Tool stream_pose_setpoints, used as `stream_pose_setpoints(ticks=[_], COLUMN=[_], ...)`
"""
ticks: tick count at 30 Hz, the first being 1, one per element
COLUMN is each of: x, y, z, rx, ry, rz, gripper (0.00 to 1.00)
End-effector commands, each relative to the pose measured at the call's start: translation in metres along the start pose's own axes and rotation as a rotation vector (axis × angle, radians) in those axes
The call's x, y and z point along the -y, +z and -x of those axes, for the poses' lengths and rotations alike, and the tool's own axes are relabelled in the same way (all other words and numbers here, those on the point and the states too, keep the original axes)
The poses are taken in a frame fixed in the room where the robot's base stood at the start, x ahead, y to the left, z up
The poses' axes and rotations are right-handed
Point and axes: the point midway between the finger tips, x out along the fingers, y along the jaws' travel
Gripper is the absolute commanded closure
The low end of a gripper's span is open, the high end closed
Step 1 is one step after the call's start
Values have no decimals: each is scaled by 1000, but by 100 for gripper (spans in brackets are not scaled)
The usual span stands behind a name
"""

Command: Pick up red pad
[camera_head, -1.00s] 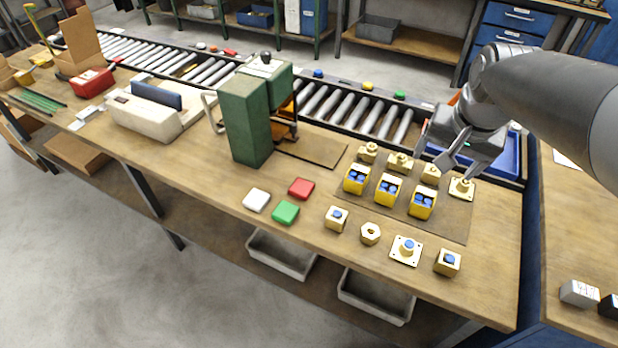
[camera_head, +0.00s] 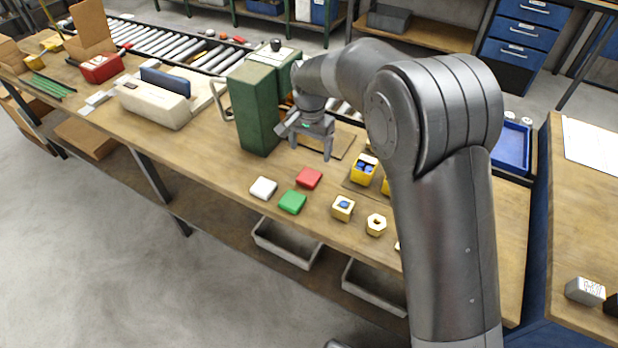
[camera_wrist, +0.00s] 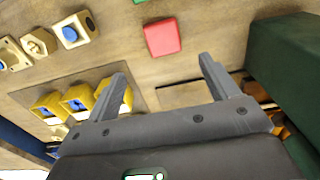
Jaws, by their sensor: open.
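The red pad (camera_head: 309,178) lies flat on the wooden bench, behind the green pad (camera_head: 292,201) and to the right of the white pad (camera_head: 263,188). In the wrist view the red pad (camera_wrist: 162,38) lies beyond my fingertips, nearly in line with the gap between them. My gripper (camera_head: 312,156) is open and empty, above the bench and behind the red pad, beside the green machine. In the wrist view both fingers of my gripper (camera_wrist: 163,68) are spread apart. The green pad is partly cut off at the wrist view's top edge.
The tall green machine (camera_head: 254,112) stands close to the left of my gripper. Yellow blocks with blue tops (camera_head: 364,170) and brass parts (camera_head: 343,207) lie to the right, partly hidden by my arm. Bare bench lies left of the white pad.

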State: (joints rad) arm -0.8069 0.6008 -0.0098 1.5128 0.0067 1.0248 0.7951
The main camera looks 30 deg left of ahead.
Motion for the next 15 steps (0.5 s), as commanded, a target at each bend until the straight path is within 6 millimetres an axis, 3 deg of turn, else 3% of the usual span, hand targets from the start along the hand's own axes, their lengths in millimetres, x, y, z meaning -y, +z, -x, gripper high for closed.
stream_pose_setpoints(ticks=[9, 15], x=[3, 4], y=[1, 1], z=[-45, -60], rx=[5, 3], ry=[5, 3], rz=[-1, -1], gripper=[20, 20])
